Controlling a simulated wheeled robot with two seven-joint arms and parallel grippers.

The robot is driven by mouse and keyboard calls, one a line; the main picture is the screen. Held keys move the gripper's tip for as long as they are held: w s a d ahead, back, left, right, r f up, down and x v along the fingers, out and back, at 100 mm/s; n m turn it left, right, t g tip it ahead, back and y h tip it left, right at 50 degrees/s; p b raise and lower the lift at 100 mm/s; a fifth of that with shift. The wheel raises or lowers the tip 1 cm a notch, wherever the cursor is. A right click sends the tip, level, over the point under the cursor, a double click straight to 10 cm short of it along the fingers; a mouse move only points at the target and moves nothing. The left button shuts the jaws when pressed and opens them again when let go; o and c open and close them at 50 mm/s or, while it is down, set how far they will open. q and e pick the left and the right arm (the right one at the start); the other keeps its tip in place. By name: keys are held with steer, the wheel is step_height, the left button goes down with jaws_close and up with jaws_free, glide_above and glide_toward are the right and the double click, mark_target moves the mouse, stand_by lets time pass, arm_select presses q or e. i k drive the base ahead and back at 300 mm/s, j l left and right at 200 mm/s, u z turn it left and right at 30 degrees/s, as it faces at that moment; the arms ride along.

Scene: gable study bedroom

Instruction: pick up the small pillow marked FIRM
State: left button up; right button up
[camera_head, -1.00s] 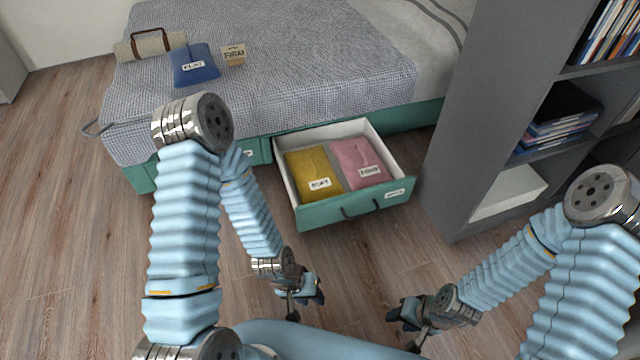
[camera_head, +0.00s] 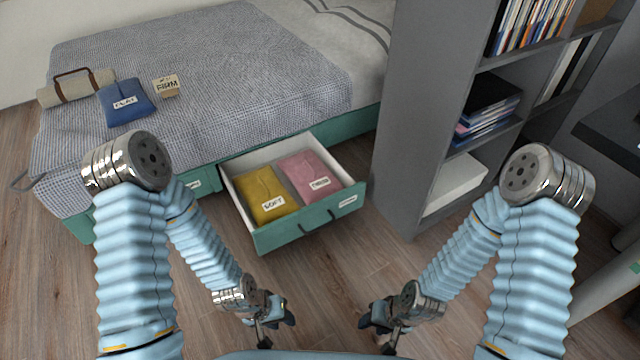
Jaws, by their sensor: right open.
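A small beige block-like piece marked FIRM (camera_head: 166,86) lies on the bed's woven cover at the upper left. A blue folded piece with a white label (camera_head: 126,102) lies beside it, to its left. My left gripper (camera_head: 275,327) is low in the picture, in front of the open drawer and far from the FIRM piece. It looks open and empty. My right gripper (camera_head: 379,328) is open and empty, low and right of the left one. Neither gripper touches anything.
An open green drawer (camera_head: 308,222) juts from the bed (camera_head: 230,75), holding a mustard piece labelled SOFT (camera_head: 264,194) and a pink piece (camera_head: 308,174) with a hard-to-read label. A rolled beige bundle (camera_head: 75,88) lies at the bed's left. A grey bookshelf (camera_head: 420,110) stands right.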

mark_target(313, 181)
steer(key=i+l, duration=0.25)
steer(key=i, duration=0.2)
steer(key=i+l, duration=0.25)
steer(key=i, duration=0.2)
